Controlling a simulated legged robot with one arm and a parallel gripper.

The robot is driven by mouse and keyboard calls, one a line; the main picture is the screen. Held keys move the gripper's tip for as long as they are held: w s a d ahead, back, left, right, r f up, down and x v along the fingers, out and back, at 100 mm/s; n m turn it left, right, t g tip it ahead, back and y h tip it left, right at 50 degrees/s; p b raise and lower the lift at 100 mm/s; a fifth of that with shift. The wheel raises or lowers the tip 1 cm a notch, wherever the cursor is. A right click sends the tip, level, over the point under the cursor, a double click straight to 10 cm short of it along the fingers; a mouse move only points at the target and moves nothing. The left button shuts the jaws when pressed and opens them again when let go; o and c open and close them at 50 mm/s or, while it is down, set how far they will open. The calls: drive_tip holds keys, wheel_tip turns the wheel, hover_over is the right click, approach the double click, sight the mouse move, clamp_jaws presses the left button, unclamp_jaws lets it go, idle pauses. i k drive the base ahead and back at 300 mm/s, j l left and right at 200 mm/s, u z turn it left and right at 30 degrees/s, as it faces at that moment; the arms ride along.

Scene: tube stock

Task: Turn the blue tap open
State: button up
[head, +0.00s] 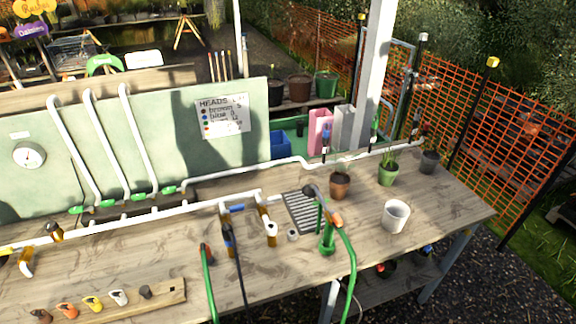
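A small blue lever (237,208) sits at the top of a brass tap (224,213) on the white pipe along the bench. A dark hose (238,268) runs down from below this tap. The lever appears to lie roughly along the pipe; whether the tap is open or shut is not clear. My gripper is not in view.
A green stand (327,240) with a hose head and a green hose (348,270) rises right of the taps. Pots, including a white one (396,216), stand farther right. A wooden rack (125,303) with several coloured fittings lies at front left. A sign (222,114) hangs behind.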

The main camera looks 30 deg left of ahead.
sight(239, 208)
drive_tip(key=u, duration=1.8)
drive_tip(key=i+j, duration=0.1)
drive_tip(key=i, duration=0.8)
drive_tip(key=j+z, duration=0.05)
